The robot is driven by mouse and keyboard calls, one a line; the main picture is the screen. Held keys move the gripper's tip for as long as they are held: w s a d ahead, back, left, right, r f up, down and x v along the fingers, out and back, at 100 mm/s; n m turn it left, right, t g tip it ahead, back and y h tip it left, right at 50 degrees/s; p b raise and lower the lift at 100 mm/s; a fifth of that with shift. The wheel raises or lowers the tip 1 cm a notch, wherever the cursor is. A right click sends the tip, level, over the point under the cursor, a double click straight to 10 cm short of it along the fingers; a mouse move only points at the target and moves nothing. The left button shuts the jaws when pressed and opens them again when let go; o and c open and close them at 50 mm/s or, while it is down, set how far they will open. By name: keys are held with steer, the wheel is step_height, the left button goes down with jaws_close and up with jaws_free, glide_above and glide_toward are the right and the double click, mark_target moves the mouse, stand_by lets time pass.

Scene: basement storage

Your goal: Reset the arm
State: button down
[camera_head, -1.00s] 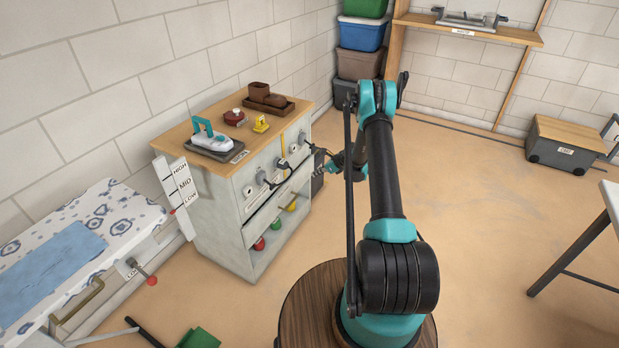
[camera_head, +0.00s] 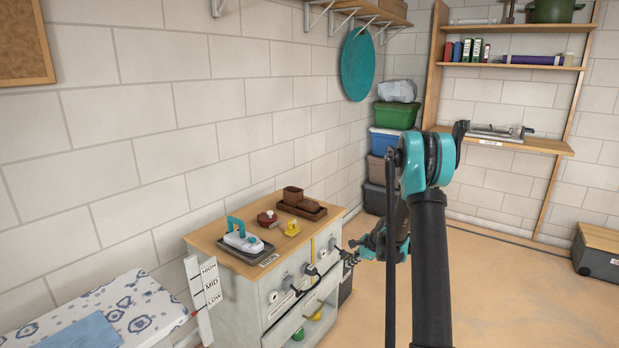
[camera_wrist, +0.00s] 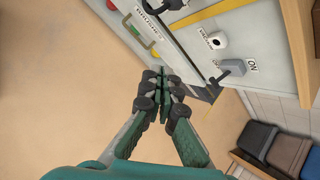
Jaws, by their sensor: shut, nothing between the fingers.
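My gripper (camera_head: 349,252) is shut and empty beside the front right of the grey cabinet (camera_head: 240,305), apart from its face as far as I can tell. My arm reaches forward and bends down to it, hiding part of the floor behind. In the wrist view my gripper (camera_wrist: 163,92) has its dark fingertips together.
On the cabinet top are a teal-handled iron-like item (camera_head: 243,236), a red item (camera_head: 268,218), a yellow item (camera_head: 292,228) and a brown tray (camera_head: 315,211). A patterned ironing board (camera_head: 130,310) stands left. Stacked bins (camera_head: 382,170) stand behind.

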steer(key=s+r+n+h, duration=0.1)
steer(key=s+r+n, duration=0.4)
steer(key=s+r, duration=0.4)
steer(key=s+d+r+n+h, duration=0.1)
steer(key=s+n, duration=0.5)
steer(key=s, duration=0.9)
steer(key=s+d+n+h, duration=0.1)
steer(key=s+n+h, duration=0.2)
steer(key=s, duration=1.3)
steer(key=n, duration=0.3)
steer(key=shift+s+d+r+n, duration=0.3)
steer(key=shift+r+n, duration=0.1)
steer(key=shift+a, duration=0.1)
